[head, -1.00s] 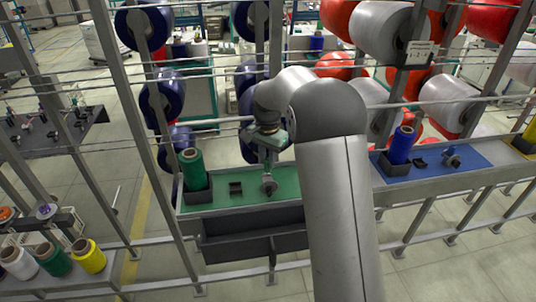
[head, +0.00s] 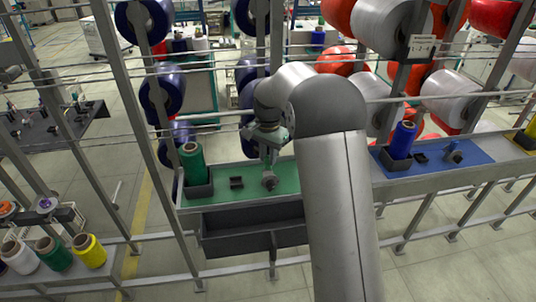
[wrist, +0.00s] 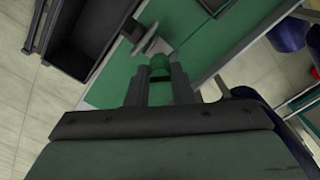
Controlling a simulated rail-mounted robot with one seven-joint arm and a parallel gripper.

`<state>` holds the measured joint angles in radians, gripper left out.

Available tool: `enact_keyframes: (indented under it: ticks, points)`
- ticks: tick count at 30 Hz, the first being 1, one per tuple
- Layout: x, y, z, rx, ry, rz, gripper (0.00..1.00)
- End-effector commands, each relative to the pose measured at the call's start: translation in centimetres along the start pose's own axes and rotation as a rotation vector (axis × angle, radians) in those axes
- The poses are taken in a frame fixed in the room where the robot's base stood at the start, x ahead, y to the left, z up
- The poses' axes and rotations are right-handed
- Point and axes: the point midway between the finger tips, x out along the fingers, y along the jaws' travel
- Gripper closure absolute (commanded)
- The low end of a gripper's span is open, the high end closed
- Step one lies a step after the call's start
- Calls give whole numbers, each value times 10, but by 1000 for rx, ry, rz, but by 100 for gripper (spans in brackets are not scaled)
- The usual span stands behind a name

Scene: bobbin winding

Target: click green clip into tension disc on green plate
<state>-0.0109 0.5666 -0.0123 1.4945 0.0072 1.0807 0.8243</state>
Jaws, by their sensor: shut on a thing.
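The green plate (head: 215,201) lies on the rail station left of my arm in the head view. The tension disc (head: 269,181) stands on its right part, and it also shows in the wrist view (wrist: 145,40). My gripper (head: 267,158) points down just above the disc. In the wrist view my gripper (wrist: 158,85) is shut on the green clip (wrist: 160,66), which shows between the fingertips. The clip's end lies close beside the disc in the wrist view. I cannot tell whether they touch. In the head view the clip is not distinct from the gripper.
A green thread cone (head: 193,163) stands at the plate's left end. A small black holder (head: 236,183) sits between cone and disc. A dark trough (head: 245,238) hangs in front. A blue plate (head: 470,152) lies to the right. Upright posts and rails stand close around.

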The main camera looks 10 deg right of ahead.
Motion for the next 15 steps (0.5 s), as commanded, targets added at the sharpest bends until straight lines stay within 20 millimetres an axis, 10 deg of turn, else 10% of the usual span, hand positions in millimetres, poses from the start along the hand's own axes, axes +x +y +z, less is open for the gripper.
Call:
enact_keyframes:
  ticks: [15]
  points:
    - [17,0,0,0,0,-1,98]
